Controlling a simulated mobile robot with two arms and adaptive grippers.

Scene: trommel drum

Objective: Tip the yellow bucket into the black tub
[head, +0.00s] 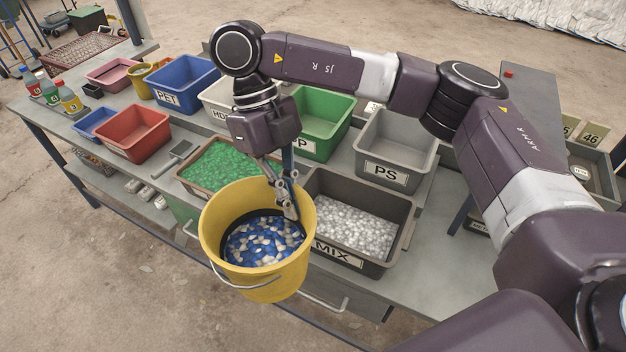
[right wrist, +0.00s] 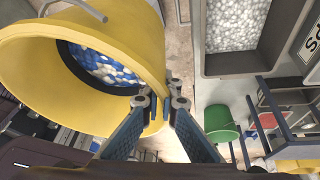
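The yellow bucket (head: 262,275) holds blue and white flakes and also shows in the right wrist view (right wrist: 25,65). My right gripper (head: 290,207) is at the bucket's right rim; in the right wrist view its fingertips (right wrist: 162,104) sit on both sides of the bucket wall, shut on it. The bucket looks roughly upright, at the bench's front edge, left of the dark tub labelled MIX (head: 403,220) and partly overlapping it in the picture. That tub holds whitish flakes and also shows in the right wrist view (right wrist: 208,66). My left gripper is not in view.
A brown tray of green flakes (head: 186,183) lies behind the bucket. Behind stand the grey PS bin (head: 388,178), a green bin (head: 318,148), the blue PET bin (head: 168,99) and a red bin (head: 128,150). My right arm passes above the bins.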

